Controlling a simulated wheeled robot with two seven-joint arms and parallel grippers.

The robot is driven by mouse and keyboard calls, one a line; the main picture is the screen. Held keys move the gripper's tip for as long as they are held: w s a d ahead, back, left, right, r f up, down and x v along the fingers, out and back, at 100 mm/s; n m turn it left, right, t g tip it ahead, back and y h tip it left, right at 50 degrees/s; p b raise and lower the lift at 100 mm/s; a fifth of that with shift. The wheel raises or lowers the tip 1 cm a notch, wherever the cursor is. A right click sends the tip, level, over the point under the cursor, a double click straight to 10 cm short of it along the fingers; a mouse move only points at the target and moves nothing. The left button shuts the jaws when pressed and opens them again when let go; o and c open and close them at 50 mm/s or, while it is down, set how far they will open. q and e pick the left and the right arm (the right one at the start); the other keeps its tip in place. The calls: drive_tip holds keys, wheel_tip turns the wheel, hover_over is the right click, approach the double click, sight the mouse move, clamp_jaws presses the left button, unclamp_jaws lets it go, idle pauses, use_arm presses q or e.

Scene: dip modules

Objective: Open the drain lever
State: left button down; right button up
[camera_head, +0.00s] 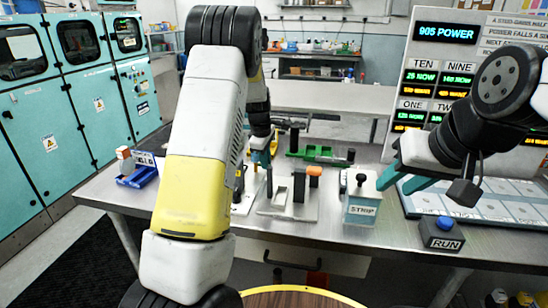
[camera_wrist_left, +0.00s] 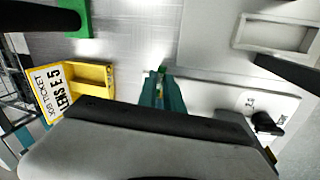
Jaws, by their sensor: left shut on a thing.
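My left gripper (camera_head: 265,165) is low over the bench, beside a white fixture plate and partly hidden by my left arm. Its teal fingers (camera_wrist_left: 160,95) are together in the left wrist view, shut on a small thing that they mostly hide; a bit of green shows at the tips. I cannot tell for sure which part is the drain lever. A black knob (camera_wrist_left: 265,122) stands on a pale labelled plate to the right of the fingers. My right gripper (camera_head: 404,182) has its teal fingers apart and empty, beside the STRIP box (camera_head: 361,203).
A fixture plate (camera_head: 273,208) with an orange-topped post (camera_head: 314,180) stands mid-bench. A green fixture (camera_head: 318,155) is behind it. A blue tray (camera_head: 138,176) is at left, a RUN button (camera_head: 441,233) at right. A yellow tray (camera_wrist_left: 95,73) is left of my fingers in the wrist view.

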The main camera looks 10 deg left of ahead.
idle(0.3)
use_arm(q)
drive_tip(key=c, duration=1.5)
unclamp_jaws()
drive_tip(key=v, duration=0.7)
drive_tip(key=shift+r, duration=0.4)
drive_tip(key=shift+s+r, duration=0.1)
